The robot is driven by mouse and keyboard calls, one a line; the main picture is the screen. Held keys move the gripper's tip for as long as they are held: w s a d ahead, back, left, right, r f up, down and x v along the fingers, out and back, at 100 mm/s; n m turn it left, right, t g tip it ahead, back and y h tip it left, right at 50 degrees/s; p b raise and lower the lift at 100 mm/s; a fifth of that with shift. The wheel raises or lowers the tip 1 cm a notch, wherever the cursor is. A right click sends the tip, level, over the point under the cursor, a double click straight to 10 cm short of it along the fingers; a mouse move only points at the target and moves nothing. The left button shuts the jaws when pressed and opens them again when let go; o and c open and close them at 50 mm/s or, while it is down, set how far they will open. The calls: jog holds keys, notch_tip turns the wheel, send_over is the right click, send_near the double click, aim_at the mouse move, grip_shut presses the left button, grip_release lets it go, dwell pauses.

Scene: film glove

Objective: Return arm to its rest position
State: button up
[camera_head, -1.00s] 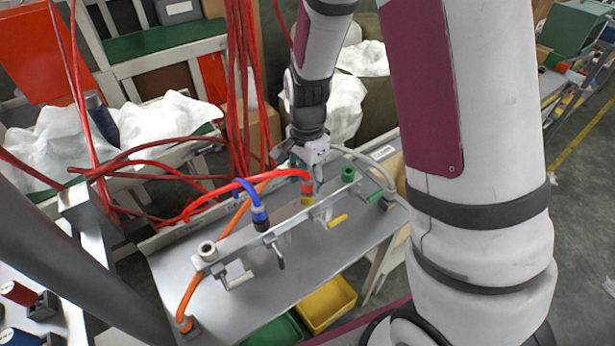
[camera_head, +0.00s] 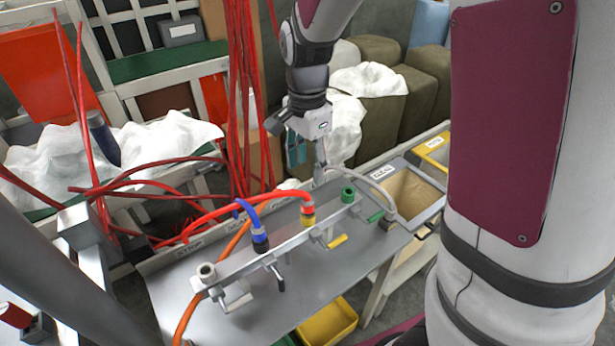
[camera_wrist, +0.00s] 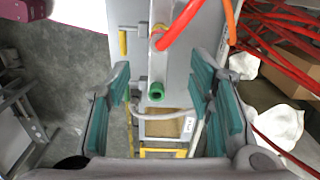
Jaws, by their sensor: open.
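My arm reaches over a grey metal table (camera_head: 205,300). My gripper (camera_head: 319,172) is at the far right part of the table, behind the hose bar (camera_head: 290,245). In the wrist view, its teal-padded fingers (camera_wrist: 160,85) stand wide apart with nothing held between them. A green fitting (camera_head: 348,193) on the bar's right end appears between the fingers, beyond them, in the wrist view (camera_wrist: 156,91). A red hose (camera_head: 285,196) and a blue hose (camera_head: 247,207) plug into the bar. In the head view, the fingertips are partly hidden.
An open bin (camera_head: 440,194) stands at the table's right, beside a yellow-rimmed one (camera_head: 432,143). A yellow tray (camera_head: 328,325) sits below the front edge. Red cables (camera_head: 240,100) hang behind the table on the left. White sacks (camera_head: 165,135) lie at the back.

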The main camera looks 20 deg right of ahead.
jog(key=shift+r, duration=0.4)
jog(key=s+r+n+t, duration=0.5)
jog(key=s+r+n, duration=0.9)
jog(key=s, duration=0.4)
jog(key=shift+s+r+n+t, duration=0.3)
jog(key=shift+s, duration=0.05)
jog(key=shift+d, duration=0.1)
jog(key=shift+c, duration=0.5)
